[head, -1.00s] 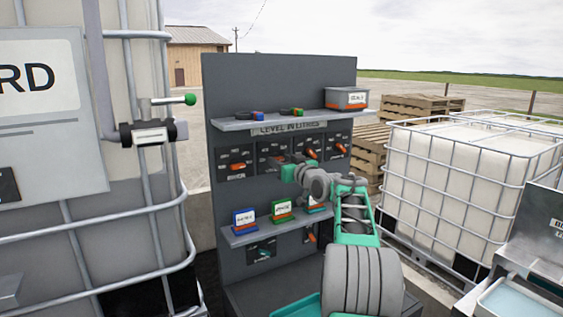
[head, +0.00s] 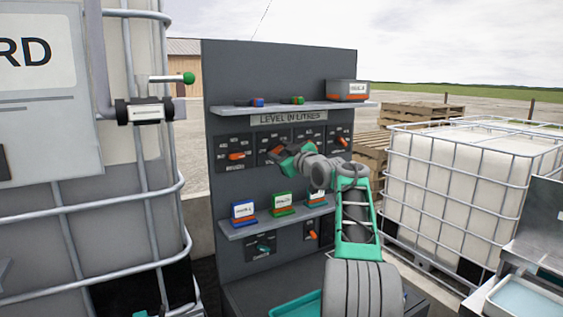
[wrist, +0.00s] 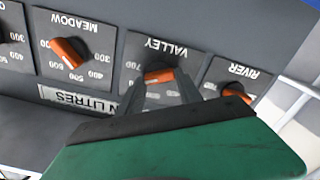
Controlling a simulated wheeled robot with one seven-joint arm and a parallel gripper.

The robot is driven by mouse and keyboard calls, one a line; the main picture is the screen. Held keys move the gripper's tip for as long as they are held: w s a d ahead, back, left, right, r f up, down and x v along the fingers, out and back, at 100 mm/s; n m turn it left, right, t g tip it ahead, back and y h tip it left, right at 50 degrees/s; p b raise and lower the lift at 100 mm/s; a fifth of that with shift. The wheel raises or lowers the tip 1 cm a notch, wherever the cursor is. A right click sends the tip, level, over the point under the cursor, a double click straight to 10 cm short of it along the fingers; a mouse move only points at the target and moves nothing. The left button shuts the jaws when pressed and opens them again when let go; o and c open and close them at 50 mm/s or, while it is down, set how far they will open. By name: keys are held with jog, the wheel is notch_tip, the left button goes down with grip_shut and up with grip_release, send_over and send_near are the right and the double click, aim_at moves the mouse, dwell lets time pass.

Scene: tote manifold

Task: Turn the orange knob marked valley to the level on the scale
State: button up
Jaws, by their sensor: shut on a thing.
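The orange valley knob (wrist: 158,74) sits on a dark dial plate marked VALLEY, upside down in the wrist view. My gripper (wrist: 160,84) is shut on this knob, with a grey finger on either side. A 700 mark shows beside the knob; the gripper covers much of the rest of the scale, and I cannot tell the exact reading. In the head view my gripper (head: 282,153) reaches the second dial from the left in the upper row, and the valley knob (head: 278,149) is partly hidden behind it.
The meadow knob (wrist: 69,52) and the river knob (wrist: 237,92) flank the valley dial. A shelf (head: 230,113) juts out above the dials. A lower shelf (head: 240,231) holds several small labelled blocks. A caged tank (head: 480,170) stands at the right.

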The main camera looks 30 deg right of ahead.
jog(key=shift+n+b, duration=0.9)
jog(key=shift+n, duration=0.7)
jog(key=o, duration=1.4)
jog(key=s+b, duration=0.1)
jog(key=s, duration=0.1)
jog(key=s+b, duration=0.1)
jog(key=s, duration=0.2)
jog(key=s+b, duration=0.1)
jog(key=s, duration=0.1)
jog(key=shift+s+a, duration=0.25)
jog(key=shift+s, duration=0.1)
